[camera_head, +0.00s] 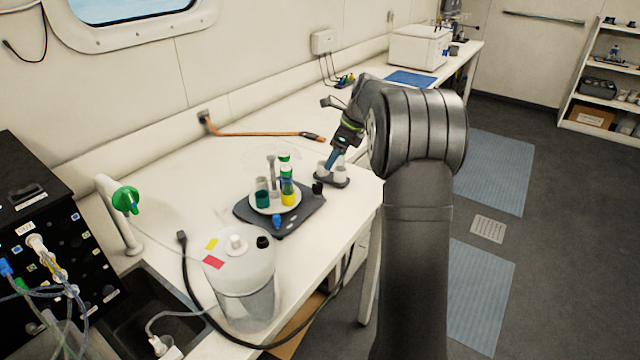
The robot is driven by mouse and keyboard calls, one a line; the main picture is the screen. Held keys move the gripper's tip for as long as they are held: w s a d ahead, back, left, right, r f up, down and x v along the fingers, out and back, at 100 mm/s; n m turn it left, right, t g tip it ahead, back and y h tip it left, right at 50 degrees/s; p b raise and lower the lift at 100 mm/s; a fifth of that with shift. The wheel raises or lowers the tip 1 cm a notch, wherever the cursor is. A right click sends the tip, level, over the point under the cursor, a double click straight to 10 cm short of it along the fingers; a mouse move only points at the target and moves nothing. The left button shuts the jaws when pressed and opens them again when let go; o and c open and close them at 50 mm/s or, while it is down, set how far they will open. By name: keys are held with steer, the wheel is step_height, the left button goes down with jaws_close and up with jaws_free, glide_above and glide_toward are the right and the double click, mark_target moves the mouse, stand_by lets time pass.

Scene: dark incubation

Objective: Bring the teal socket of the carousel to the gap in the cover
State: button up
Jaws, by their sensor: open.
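The carousel (256,208) is a pale round disc on a dark grey base on the bench. A teal socket (262,192) stands on its left side. A yellow-and-green socket or vial (288,196) stands at its right, with a green piece (285,157) above it. A faint clear cover seems to lie over the carousel; its gap cannot be made out. A blue knob (277,221) sits at the base's front edge. My gripper (332,161) is open, pointing down right of the carousel, over a small dark holder with pale cups (341,173). Whether it touches a cup is unclear.
A large translucent canister (245,285) stands in front of the carousel. A black cable (190,275) runs around it. A sink (150,300) and black panel (45,215) are at left. The bench's right edge is near the holder.

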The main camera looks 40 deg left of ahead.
mark_target(319, 185)
steer(key=x, duration=1.1)
steer(key=shift+s+a+f, duration=0.1)
steer(key=shift+a+f, duration=0.1)
steer(key=c, duration=1)
